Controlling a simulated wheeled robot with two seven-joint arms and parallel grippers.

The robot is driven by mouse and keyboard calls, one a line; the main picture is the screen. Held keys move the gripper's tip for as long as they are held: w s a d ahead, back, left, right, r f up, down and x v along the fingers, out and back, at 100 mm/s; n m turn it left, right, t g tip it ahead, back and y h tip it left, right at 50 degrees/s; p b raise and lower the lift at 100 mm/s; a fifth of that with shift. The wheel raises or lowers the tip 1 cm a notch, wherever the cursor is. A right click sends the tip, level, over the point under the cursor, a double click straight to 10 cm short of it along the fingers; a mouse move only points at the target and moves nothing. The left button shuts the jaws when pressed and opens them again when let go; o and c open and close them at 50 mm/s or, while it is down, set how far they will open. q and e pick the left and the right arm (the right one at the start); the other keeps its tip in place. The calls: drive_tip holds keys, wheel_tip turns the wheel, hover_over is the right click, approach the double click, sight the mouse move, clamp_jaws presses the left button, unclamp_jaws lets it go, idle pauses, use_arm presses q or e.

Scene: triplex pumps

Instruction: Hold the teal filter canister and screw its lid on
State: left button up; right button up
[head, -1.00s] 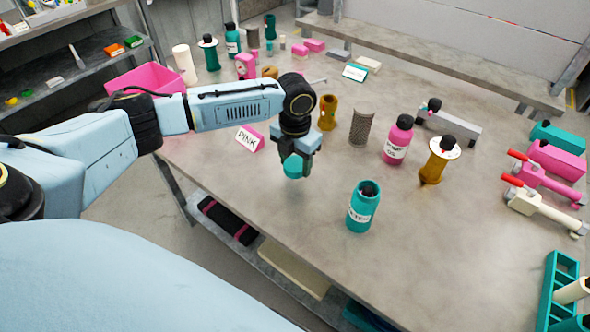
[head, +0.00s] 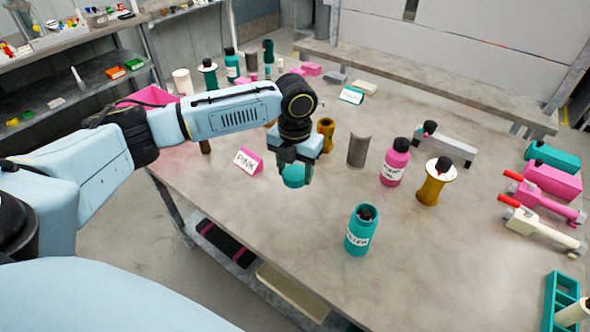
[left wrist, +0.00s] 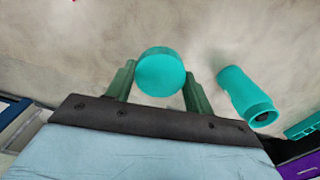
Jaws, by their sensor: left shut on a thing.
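The teal filter canister (head: 361,232) stands upright on the table with its top uncovered and a dark part showing inside. It carries a white label. It also shows in the left wrist view (left wrist: 240,92), to the right of the gripper. My left gripper (head: 294,172) is shut on the round teal lid (head: 293,177), which it holds above the table, left of and behind the canister. The lid sits between the two fingers in the left wrist view (left wrist: 160,73). My right gripper is not in view.
A pink bottle (head: 394,165), an amber spool-shaped part (head: 434,182) and a grey cylinder (head: 358,150) stand behind the canister. A teal rack (head: 552,303) is at the right. The table around the canister is clear.

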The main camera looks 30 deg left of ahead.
use_arm(q)
drive_tip(key=n, duration=0.2)
drive_tip(key=d+r+n, duration=0.1)
drive_tip(key=n, duration=0.1)
drive_tip(key=d+n, duration=0.1)
drive_tip(key=shift+s+r+n, duration=0.25)
drive_tip(key=shift+s+n, duration=0.1)
drive_tip(key=shift+n, duration=0.05)
drive_tip(key=s+d+r+n, duration=0.2)
drive_tip(key=d+r+n, duration=0.1)
drive_tip(key=n, duration=1.1)
drive_tip(key=s+d+r+n, duration=0.2)
drive_tip(key=d+r+n, duration=0.1)
drive_tip(key=n, duration=1.2)
drive_tip(key=shift+s+d+r, duration=0.15)
drive_tip(key=shift+s+r, duration=0.05)
drive_tip(key=shift+r, duration=0.05)
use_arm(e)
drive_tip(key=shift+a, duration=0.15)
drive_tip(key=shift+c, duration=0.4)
